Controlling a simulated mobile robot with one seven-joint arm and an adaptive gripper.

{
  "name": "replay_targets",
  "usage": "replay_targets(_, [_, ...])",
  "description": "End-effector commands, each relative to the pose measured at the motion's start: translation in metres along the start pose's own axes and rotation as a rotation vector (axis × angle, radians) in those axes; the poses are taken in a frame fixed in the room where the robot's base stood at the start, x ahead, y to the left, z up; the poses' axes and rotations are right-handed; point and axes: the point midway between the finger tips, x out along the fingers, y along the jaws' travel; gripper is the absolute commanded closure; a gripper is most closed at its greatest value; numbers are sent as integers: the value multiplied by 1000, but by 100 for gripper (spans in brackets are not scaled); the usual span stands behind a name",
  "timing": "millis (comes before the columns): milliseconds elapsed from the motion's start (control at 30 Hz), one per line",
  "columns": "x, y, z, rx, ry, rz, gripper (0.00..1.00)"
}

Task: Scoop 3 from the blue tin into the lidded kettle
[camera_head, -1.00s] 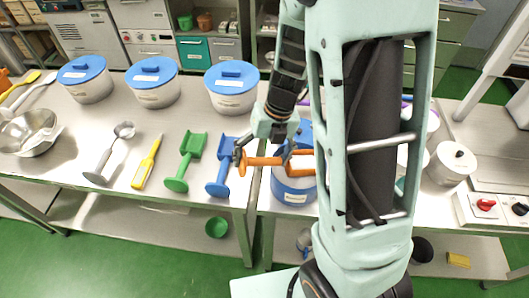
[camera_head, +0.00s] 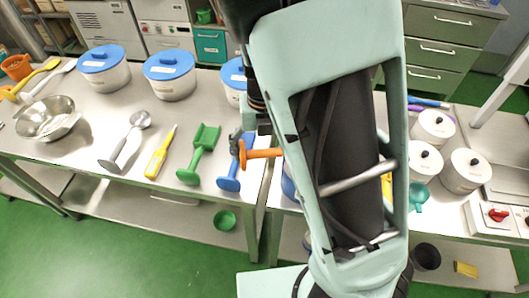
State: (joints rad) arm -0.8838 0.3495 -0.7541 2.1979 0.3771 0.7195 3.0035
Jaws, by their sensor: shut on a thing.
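My gripper (camera_head: 243,146) is shut on an orange scoop (camera_head: 262,153) above the table's front part. The arm hides the scoop's right end, so I cannot see whether it holds anything. A sliver of a blue container (camera_head: 288,186), likely the blue tin, shows beside my arm; its opening and contents are hidden. At right are several white lidded pots with black knobs: a rear pot (camera_head: 433,128), a front-left pot (camera_head: 424,162) and a front-right pot (camera_head: 467,171). I cannot tell which is the kettle.
Blue-lidded white tubs (camera_head: 170,78) stand along the back. A steel bowl (camera_head: 47,118), grey scoop (camera_head: 126,140), yellow tool (camera_head: 160,152), green scoop (camera_head: 198,154) and blue scoop (camera_head: 231,172) lie left. A teal cup (camera_head: 418,195) and a red-knobbed control panel (camera_head: 497,216) are right.

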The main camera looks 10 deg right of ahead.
Motion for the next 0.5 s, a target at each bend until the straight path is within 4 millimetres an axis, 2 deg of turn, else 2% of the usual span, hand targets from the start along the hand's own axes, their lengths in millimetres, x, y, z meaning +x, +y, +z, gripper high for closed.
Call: replay_targets(500, [-36,6,0,-2,0,-40,43])
